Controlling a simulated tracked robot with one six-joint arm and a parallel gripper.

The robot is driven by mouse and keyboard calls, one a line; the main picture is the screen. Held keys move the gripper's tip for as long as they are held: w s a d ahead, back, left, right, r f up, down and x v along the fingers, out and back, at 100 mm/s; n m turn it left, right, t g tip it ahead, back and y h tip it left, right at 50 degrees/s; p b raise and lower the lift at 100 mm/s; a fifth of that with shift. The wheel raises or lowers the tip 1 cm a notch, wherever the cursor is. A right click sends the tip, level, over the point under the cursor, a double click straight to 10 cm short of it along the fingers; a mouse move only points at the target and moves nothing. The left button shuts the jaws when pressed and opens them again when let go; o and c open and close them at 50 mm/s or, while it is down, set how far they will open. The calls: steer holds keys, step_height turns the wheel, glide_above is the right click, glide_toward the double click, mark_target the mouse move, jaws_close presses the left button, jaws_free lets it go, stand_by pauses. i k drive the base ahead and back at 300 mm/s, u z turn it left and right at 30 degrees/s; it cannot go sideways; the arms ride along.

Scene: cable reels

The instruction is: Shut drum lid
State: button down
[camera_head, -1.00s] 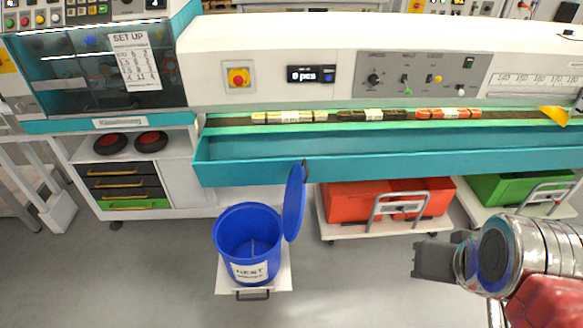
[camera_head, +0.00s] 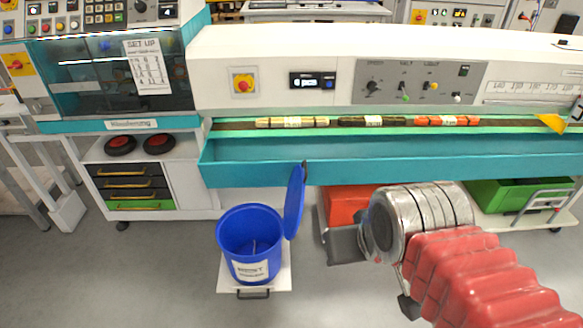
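The blue drum (camera_head: 235,262) stands upright on a small white trolley in the middle of the view, with a white label on its front. Its mouth is open and a thin item shows inside. The blue lid (camera_head: 294,202) stands up almost vertically at the drum's right rim, edge-on to me. My gripper (camera_head: 334,245) is to the right of the drum and lid, apart from both, pointing left. I see its dark grey fingers from the side and cannot tell whether they are apart. Nothing shows held in it.
The teal machine trough (camera_head: 400,171) runs above and behind the drum, close to the lid's top. A red crate (camera_head: 345,203) is partly hidden behind my arm. A green crate (camera_head: 510,194) stands on a trolley at right. Floor left of the drum is clear.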

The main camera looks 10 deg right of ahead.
mark_target(294, 200)
steer(key=u, duration=0.7)
steer(key=i, duration=1)
steer(key=u, duration=0.05)
